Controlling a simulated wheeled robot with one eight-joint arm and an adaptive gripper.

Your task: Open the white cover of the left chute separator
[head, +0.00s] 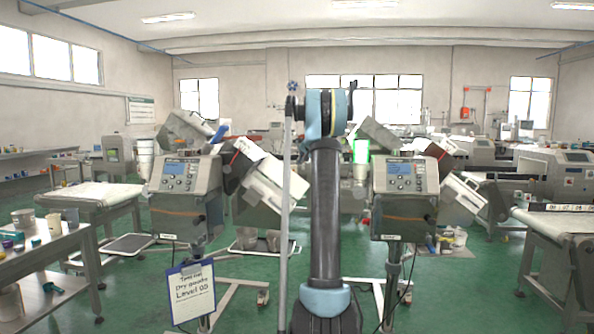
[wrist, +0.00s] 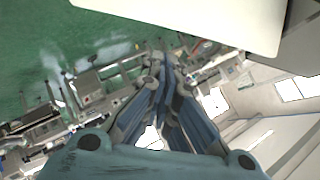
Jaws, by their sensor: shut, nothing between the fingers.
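The left chute separator (head: 187,175) stands left of centre in the head view, a grey unit with a small screen and a chute slanting down to its right. A white cover (head: 272,186) lies along this chute, tilted, and looks closed, though my arm partly blocks its right side. In the wrist view my gripper (wrist: 158,66) is shut and empty, its fingers together. A large pale panel (wrist: 215,16) crosses the top of the wrist view, apart from the fingertips in the picture; I cannot tell whether it is the cover. My gripper cannot be made out in the head view.
A similar right separator (head: 405,180) stands right of my arm. A clipboard sign (head: 192,291) hangs below the left unit. A table (head: 60,245) with small containers is at far left, and a conveyor (head: 555,228) at far right. Green floor (head: 130,290) is open at front left.

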